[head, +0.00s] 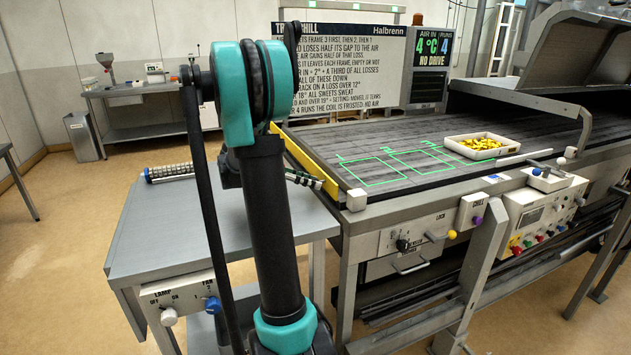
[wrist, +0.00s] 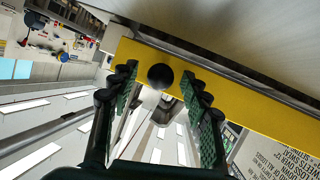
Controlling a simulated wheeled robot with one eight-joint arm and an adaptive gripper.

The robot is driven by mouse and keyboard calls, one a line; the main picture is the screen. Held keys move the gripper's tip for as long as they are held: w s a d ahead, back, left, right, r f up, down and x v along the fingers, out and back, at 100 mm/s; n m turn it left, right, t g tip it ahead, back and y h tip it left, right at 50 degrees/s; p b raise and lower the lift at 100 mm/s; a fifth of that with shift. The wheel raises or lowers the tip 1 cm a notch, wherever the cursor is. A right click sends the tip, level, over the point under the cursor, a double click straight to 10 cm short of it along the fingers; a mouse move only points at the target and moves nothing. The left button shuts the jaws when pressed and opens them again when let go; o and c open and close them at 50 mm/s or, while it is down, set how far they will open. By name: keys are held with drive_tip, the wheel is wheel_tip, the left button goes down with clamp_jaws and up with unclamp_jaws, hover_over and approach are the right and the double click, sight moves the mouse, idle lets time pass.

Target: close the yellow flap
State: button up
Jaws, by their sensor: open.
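The yellow flap (head: 318,172) runs along the left end of the belt bed in the head view, partly hidden by my arm. In the wrist view the yellow flap (wrist: 240,103) crosses the picture at a slant, with a round black knob (wrist: 160,76) on it. My gripper (wrist: 158,84) is open, and the knob shows between its two fingertips. I cannot tell whether the fingers touch the knob. In the head view my gripper (head: 304,180) is close beside the flap's outer face, mostly behind my arm.
A white tray of yellow pieces (head: 478,147) sits on the belt (head: 400,140), right of green outlined frames. A grey side table (head: 160,225) with a roller-like object (head: 168,172) stands left of the flap. A sign board (head: 345,70) stands behind.

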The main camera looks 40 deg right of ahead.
clamp_jaws()
idle(0.3)
